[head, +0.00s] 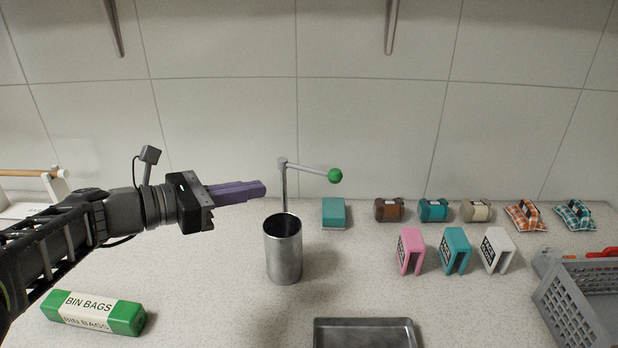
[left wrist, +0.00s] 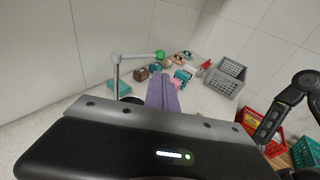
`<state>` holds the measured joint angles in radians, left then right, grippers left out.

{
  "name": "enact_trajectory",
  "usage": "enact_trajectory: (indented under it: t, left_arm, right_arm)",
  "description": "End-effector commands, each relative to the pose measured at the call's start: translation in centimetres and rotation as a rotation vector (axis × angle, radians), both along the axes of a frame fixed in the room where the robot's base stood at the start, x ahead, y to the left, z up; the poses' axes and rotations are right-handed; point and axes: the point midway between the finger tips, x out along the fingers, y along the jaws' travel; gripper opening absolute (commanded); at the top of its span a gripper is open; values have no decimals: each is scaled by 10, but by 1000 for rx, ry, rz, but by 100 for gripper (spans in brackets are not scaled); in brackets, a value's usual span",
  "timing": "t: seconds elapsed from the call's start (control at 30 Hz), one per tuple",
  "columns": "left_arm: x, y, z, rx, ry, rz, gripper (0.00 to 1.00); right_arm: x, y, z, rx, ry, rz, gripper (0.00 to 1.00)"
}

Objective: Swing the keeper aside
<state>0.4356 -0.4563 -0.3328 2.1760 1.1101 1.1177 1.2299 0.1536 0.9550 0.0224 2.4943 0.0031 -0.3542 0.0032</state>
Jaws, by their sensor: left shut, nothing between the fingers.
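The keeper is a thin grey arm (head: 308,167) with a green ball (head: 335,175) at its end. It sits on top of an upright metal post (head: 284,188) and points right in the head view. A metal cylinder (head: 283,255) with an open top stands in front of the post. My left gripper (head: 264,189) has purple fingers that are shut and empty, left of the post and a little below the arm's height. In the left wrist view, the keeper arm (left wrist: 138,56) and ball (left wrist: 159,56) show beyond the fingers (left wrist: 163,80). My right gripper is not seen.
A teal block (head: 334,213), several small rolls, two checked pouches and labelled stands sit on the right of the counter. A grey tray (head: 365,322) lies at the front. A grey basket (head: 570,305) stands at far right. A green bin-bags box (head: 95,313) lies front left.

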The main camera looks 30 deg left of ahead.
Motion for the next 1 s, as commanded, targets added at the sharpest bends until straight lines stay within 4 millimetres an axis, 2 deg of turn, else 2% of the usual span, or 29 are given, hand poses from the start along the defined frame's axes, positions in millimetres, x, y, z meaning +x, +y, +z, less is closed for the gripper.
enact_trajectory:
  t: [0.27, 0.8, 1.0]
  left_arm:
    - [17, -11, -4, -1, 3, -4, 0]
    - [101, -60, -23, 0, 3, -4, 0]
    - [117, -68, -26, 0, 1, -2, 0]
  right_arm:
    - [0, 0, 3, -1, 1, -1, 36]
    - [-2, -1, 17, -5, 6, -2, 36]
    - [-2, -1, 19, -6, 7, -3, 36]
